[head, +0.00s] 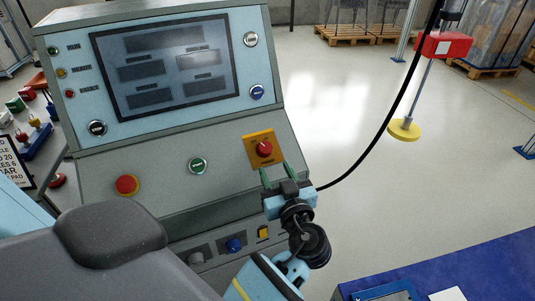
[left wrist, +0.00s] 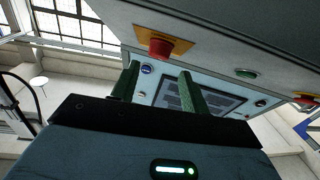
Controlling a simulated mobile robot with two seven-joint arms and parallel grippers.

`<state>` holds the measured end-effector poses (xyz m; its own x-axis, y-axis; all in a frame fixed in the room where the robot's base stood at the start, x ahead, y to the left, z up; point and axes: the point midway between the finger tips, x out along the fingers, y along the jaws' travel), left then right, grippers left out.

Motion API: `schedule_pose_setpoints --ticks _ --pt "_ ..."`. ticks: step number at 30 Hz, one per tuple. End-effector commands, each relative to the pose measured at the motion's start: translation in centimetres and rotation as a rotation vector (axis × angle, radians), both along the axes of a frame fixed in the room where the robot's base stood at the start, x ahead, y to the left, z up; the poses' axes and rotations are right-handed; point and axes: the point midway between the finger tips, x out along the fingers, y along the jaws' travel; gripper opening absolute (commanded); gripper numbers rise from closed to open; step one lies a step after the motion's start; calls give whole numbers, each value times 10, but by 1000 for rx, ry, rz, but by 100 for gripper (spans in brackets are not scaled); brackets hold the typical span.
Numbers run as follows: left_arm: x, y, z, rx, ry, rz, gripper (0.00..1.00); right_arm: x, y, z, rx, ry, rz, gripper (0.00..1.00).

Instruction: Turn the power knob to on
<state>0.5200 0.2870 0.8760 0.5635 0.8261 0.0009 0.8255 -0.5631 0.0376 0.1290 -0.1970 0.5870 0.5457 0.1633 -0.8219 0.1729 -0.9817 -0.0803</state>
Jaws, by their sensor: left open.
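A red knob (head: 264,149) sits on a yellow plate (head: 252,157) at the right of the control console's sloped lower panel. I take it for the power knob; its markings are too small to read. My left gripper (head: 278,174) is open and empty, with its two green fingers just below the plate. In the left wrist view the red knob (left wrist: 163,47) is above the open fingers of the left gripper (left wrist: 158,82), and I see no contact. The knob's setting cannot be read. My right gripper is not in view.
A green button (head: 198,165) and a red button (head: 127,185) are on the same panel, with a screen (head: 165,65) above. A black cable (head: 385,135) hangs right of the gripper. A red box on a yellow-based stand (head: 404,129) is farther right. Floor between is clear.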

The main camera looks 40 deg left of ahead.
Motion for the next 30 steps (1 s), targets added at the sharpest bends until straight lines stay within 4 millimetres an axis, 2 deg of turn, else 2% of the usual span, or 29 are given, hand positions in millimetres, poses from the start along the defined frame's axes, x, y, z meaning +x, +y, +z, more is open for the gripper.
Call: schedule_pose_setpoints --ticks 12,18,25,30 --pt "33 48 3 2 -2 0 45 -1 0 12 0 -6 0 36" --pt "38 57 2 2 -1 0 45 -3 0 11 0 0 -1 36" --pt "38 57 1 1 -1 0 45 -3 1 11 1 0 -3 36" --pt "38 57 1 0 0 0 24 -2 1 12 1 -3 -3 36"
